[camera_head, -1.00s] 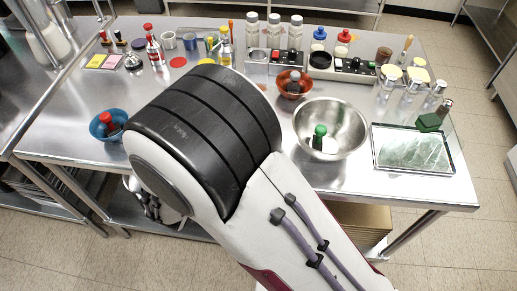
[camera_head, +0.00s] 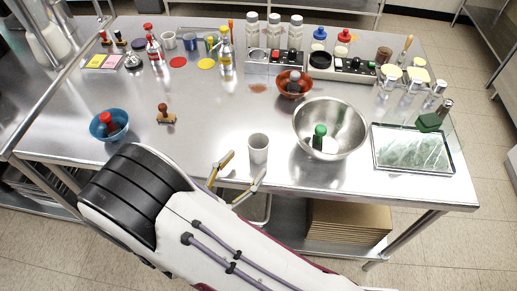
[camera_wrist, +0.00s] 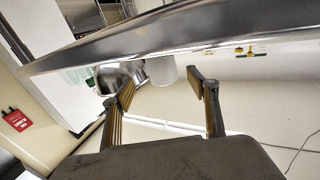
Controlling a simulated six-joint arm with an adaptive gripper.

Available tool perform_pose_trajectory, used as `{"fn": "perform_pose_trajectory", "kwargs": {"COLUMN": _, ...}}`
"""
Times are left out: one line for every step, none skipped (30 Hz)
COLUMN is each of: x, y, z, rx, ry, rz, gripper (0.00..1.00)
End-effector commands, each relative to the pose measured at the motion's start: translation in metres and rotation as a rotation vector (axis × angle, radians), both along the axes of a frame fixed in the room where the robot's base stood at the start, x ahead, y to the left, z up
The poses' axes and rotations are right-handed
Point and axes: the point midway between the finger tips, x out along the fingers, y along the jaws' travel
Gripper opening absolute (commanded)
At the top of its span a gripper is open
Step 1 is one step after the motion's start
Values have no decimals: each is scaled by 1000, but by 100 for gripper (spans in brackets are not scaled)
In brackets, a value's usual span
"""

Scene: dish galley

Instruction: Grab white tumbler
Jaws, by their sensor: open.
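The white tumbler (camera_head: 258,148) stands upright near the front edge of the steel table. It also shows in the wrist view (camera_wrist: 162,71), beyond the gap between my fingers. My gripper (camera_head: 246,163) is open and empty at the table's front edge, with its two fingers spread and pointing toward the tumbler. In the wrist view, my gripper (camera_wrist: 163,82) has one finger on each side of the picture. The tumbler looks to be just ahead of the fingertips; I cannot tell the exact gap.
A wooden stamp (camera_head: 165,114) and a blue bowl (camera_head: 94,128) are to the left. The table between stamp and tumbler is clear.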

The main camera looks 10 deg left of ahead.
Motion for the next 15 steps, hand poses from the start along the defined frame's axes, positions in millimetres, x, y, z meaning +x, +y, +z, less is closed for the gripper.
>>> {"fn": "perform_pose_trajectory", "kwargs": {"x": 0, "y": 0, "z": 0, "rx": 0, "ry": 0, "rz": 0, "gripper": 59}}
{"fn": "perform_pose_trajectory", "kwargs": {"x": 0, "y": 0, "z": 0, "rx": 0, "ry": 1, "rz": 0, "gripper": 59}}
{"fn": "perform_pose_trajectory", "kwargs": {"x": 0, "y": 0, "z": 0, "rx": 1, "ry": 0, "rz": 1, "gripper": 59}}
{"fn": "perform_pose_trajectory", "kwargs": {"x": 0, "y": 0, "z": 0, "rx": 1, "ry": 0, "rz": 0, "gripper": 59}}
{"fn": "perform_pose_trajectory", "kwargs": {"x": 1, "y": 0, "z": 0, "rx": 1, "ry": 0, "rz": 0, "gripper": 59}}
{"fn": "perform_pose_trajectory", "kwargs": {"x": 2, "y": -1, "z": 0, "rx": 1, "ry": 0, "rz": 0, "gripper": 59}}
{"fn": "perform_pose_trajectory", "kwargs": {"x": 3, "y": -1, "z": 0, "rx": 1, "ry": 0, "rz": 0, "gripper": 59}}
{"fn": "perform_pose_trajectory", "kwargs": {"x": 4, "y": -2, "z": 0, "rx": 1, "ry": 0, "rz": 0, "gripper": 59}}
{"fn": "perform_pose_trajectory", "kwargs": {"x": 6, "y": -3, "z": 0, "rx": 1, "ry": 1, "rz": -1, "gripper": 59}}
{"fn": "perform_pose_trajectory", "kwargs": {"x": 8, "y": -4, "z": 0, "rx": 1, "ry": 1, "rz": -1, "gripper": 59}}
{"fn": "perform_pose_trajectory", "kwargs": {"x": 10, "y": -5, "z": 0, "rx": 1, "ry": 1, "rz": -2, "gripper": 59}}
{"fn": "perform_pose_trajectory", "kwargs": {"x": 13, "y": -6, "z": 0, "rx": 1, "ry": 1, "rz": -1, "gripper": 59}}
{"fn": "perform_pose_trajectory", "kwargs": {"x": 15, "y": -7, "z": 0, "rx": 1, "ry": 1, "rz": -1, "gripper": 59}}
{"fn": "perform_pose_trajectory", "kwargs": {"x": 16, "y": -7, "z": 1, "rx": 1, "ry": 1, "rz": -1, "gripper": 59}}
{"fn": "perform_pose_trajectory", "kwargs": {"x": 19, "y": -9, "z": 1, "rx": 1, "ry": 1, "rz": -1, "gripper": 59}}
